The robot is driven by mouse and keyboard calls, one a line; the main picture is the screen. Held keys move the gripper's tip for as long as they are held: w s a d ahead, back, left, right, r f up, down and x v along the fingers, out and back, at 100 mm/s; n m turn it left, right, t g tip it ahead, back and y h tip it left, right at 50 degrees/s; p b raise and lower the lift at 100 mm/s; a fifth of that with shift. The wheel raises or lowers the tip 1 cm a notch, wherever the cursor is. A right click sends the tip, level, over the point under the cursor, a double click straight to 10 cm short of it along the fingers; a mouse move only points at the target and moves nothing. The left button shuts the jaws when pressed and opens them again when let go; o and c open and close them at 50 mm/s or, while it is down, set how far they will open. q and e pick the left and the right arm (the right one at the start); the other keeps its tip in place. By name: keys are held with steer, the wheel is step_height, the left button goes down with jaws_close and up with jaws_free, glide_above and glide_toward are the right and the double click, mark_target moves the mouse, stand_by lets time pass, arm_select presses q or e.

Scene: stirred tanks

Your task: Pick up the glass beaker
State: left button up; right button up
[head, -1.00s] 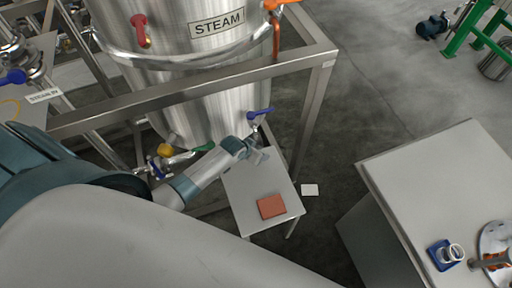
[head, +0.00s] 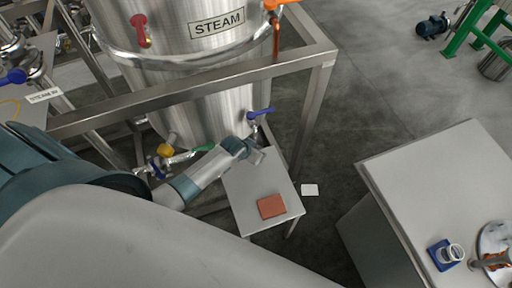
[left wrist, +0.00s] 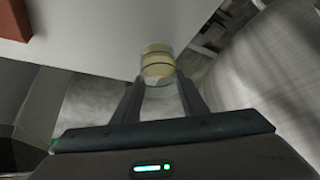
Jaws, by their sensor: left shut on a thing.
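The glass beaker (left wrist: 157,66) is clear with pale yellow contents and dark lines across it. In the left wrist view it stands between the fingertips of my left gripper (left wrist: 160,88), which is shut on it. In the head view my left gripper (head: 257,156) is at the back edge of the small grey table, below the steam tank's blue-handled valve. I cannot make out the beaker in the head view; the gripper and arm hide it. My right gripper is not in view.
The small table (head: 250,212) bears a flat orange-red block (head: 271,206). The steel STEAM tank (head: 205,115) and its frame (head: 315,95) stand close behind my gripper. A blue valve handle (head: 260,113) juts out just above it. A grey bench (head: 430,190) stands at the right.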

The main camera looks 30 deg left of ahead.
arm_select(q)
steer(key=shift+r, duration=0.1)
